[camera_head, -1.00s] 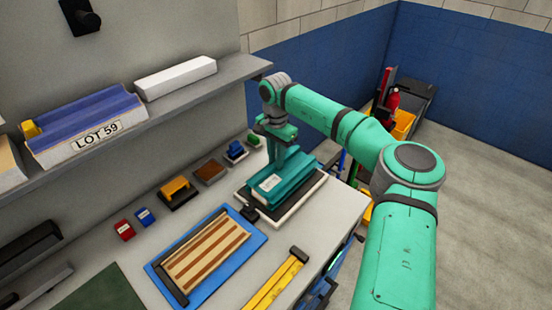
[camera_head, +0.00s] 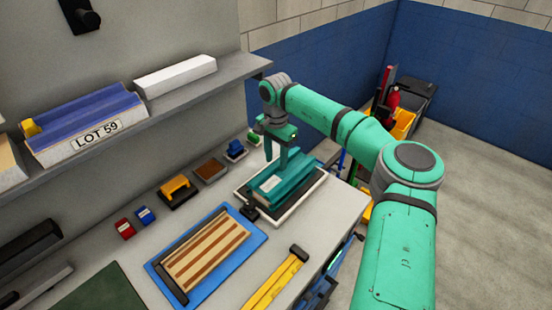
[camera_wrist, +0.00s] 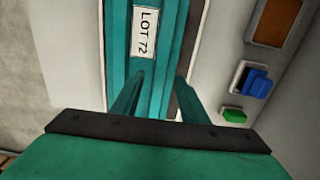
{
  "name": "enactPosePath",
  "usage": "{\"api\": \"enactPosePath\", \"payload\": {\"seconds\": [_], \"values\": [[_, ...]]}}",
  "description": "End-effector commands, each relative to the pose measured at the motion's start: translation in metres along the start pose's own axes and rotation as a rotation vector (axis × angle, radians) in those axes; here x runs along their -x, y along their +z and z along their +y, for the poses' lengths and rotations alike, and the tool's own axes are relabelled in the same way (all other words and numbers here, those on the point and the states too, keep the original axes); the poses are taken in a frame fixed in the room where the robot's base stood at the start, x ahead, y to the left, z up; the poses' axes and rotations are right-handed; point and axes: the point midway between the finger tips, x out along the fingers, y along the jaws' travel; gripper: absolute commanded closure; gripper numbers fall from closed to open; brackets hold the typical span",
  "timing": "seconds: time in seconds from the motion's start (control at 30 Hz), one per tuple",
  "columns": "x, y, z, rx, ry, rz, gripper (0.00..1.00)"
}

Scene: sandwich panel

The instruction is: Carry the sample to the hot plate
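The sample, a teal ridged panel with a white label reading LOT 72 (camera_wrist: 143,32), lies flat on a dark plate with a pale border (camera_head: 248,195), apparently the hot plate, at the far end of the bench. The sample also shows in the head view (camera_head: 272,184). My gripper (camera_head: 277,168) is above the sample, pointing down, with its two fingers apart. In the wrist view the fingertips (camera_wrist: 159,75) are on either side of the sample's raised middle. Whether they touch it is hard to tell.
A shelf (camera_head: 190,92) along the wall holds a blue and white panel marked LOT 59 (camera_head: 85,122) and a white block (camera_head: 175,76). A blue tray with a striped panel (camera_head: 208,252) and a yellow level (camera_head: 275,285) lie nearer. Small coloured blocks line the bench's wall side.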

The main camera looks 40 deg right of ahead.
Motion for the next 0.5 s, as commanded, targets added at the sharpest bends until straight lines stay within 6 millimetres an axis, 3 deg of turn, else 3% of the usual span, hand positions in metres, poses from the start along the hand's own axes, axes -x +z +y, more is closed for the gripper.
{"api": "enactPosePath", "payload": {"seconds": [0.17,0.5], "values": [[0.019,-0.001,0.0,0.0,-0.002,0.003,0.6],[0.081,-0.001,0.0,-0.001,-0.001,0.002,0.6]]}}
